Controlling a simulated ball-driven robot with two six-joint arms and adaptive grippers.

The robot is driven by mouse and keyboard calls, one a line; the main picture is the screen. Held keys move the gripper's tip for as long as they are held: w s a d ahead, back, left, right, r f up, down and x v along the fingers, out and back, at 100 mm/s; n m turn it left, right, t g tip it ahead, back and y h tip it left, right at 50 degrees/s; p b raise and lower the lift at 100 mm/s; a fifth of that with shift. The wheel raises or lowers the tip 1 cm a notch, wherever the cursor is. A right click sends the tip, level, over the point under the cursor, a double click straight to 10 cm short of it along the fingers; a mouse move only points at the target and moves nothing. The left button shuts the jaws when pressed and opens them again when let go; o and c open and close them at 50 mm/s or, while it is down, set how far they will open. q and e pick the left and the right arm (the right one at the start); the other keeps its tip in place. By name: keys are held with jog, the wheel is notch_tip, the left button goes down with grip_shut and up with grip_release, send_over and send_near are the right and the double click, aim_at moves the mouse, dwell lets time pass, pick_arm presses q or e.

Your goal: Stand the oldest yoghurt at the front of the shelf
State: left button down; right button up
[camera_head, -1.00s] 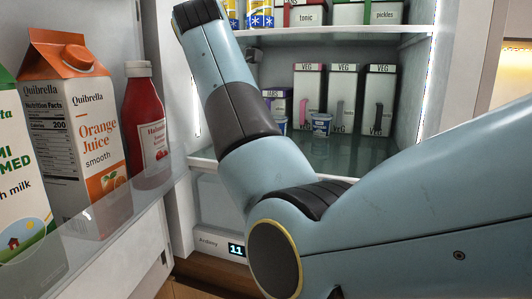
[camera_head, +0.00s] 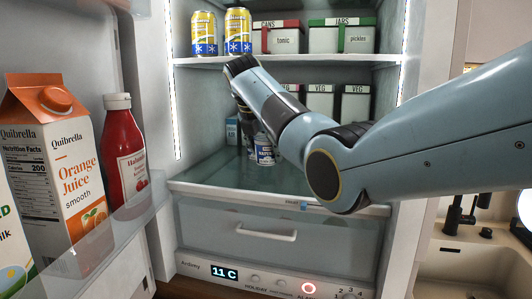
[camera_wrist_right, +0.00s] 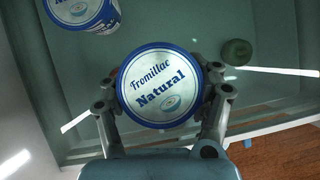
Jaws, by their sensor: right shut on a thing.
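In the right wrist view, my right gripper (camera_wrist_right: 161,82) is shut around a yoghurt pot (camera_wrist_right: 158,108) whose white lid with a blue rim reads "Fromillac Natural". A second yoghurt pot (camera_wrist_right: 84,12) of like look is cut off at the upper left, apart from the held one. In the head view, a white and blue pot (camera_head: 264,152) shows on the glass shelf (camera_head: 225,172) below my right wrist; I cannot tell which of the two it is. My arm hides most of the gripper there. No dates are readable. My left gripper is out of view.
VEG cartons (camera_head: 320,100) stand at the back of the shelf. Cans (camera_head: 237,32) and boxes (camera_head: 276,38) fill the shelf above. The open door at left holds orange juice (camera_head: 60,170) and ketchup (camera_head: 123,150). The glass near the shelf's front looks bare. A drawer (camera_head: 240,233) lies below.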

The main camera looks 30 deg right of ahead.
aim_at(260, 141)
jog(key=shift+f+p, duration=0.55)
jog(key=shift+f, duration=0.75)
jog(key=o, duration=1.4)
jog(key=shift+a, duration=0.1)
jog(key=shift+o, duration=0.2)
jog(key=shift+r, duration=0.15)
jog(key=b+v, duration=0.3)
jog(key=v, duration=0.4)
jog(key=shift+s+a+r, duration=0.1)
jog(key=shift+s+r, duration=0.05)
jog(key=shift+r, duration=0.1)
